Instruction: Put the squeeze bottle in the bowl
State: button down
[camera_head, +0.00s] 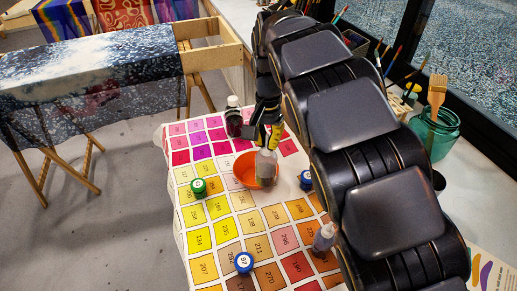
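An orange bowl (241,174) sits on the colour chart cloth. A pale grey squeeze bottle (265,164) is upright at the bowl's right side and overlaps its opening in the picture. I cannot tell whether its base touches the bowl. My gripper (267,139), with a yellow-and-black finger, is at the top of this bottle and looks shut on it. My arm and the fingers hide part of the grip. Two other bottles stand on the cloth: a dark red one (234,121) behind the bowl and a greyish one (324,239) at the front right.
The colour chart cloth (199,240) covers the table. A green-lidded jar (199,188) is left of the bowl, and blue-lidded jars (244,262) (306,180) are in front and right. A teal glass jar with a brush (436,132) stands beyond my arm at right.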

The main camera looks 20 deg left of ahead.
jog(key=w+a+f, duration=0.5)
jog(key=w+f, duration=0.2)
jog(key=f, duration=0.3)
jog(key=shift+w+a+f, duration=0.15)
jog(key=shift+a+f, duration=0.05)
jog(key=shift+f, duration=0.2)
jog(key=shift+f, duration=0.55)
jog(key=c, duration=1.2)
grip_release()
jog(key=shift+o, duration=0.2)
jog(key=shift+r, duration=0.15)
notch_tip(320, 180, up, 8)
jog(key=shift+r, duration=0.15)
